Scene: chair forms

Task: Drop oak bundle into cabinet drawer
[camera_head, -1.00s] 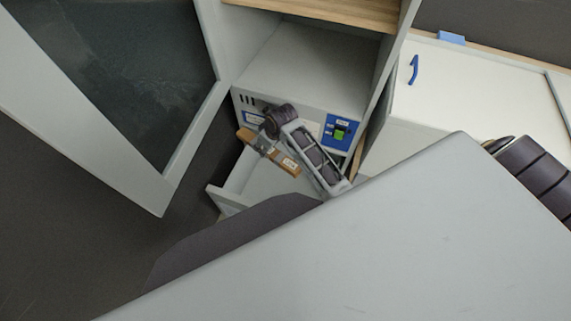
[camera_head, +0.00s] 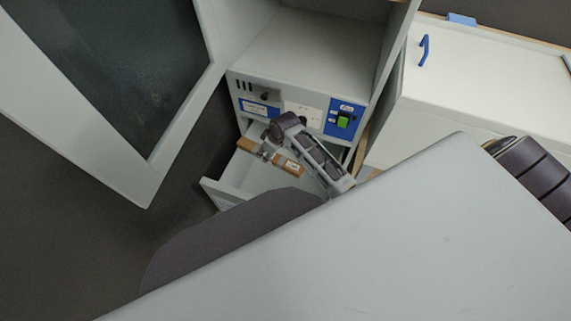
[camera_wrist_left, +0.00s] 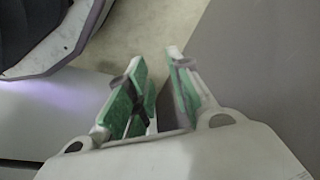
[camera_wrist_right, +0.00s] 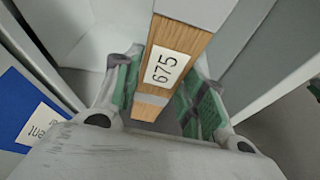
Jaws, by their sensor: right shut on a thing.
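The oak bundle (camera_head: 288,167) is a brown wood block with a white label, held over the open cabinet drawer (camera_head: 228,190). In the right wrist view the oak bundle (camera_wrist_right: 171,62) bears the label 675 and a grey band, and sits between the green-padded fingers. My right gripper (camera_head: 265,154) is shut on it; it also shows in the right wrist view (camera_wrist_right: 160,95). The drawer is white, pulled out low in the cabinet, and partly hidden by my own body. My left gripper (camera_wrist_left: 160,85) shows only in the left wrist view, fingers apart with nothing between them.
The cabinet's control panel (camera_head: 300,108) with blue labels and a green switch is just above the drawer. An open glazed door (camera_head: 185,125) stands to the left.

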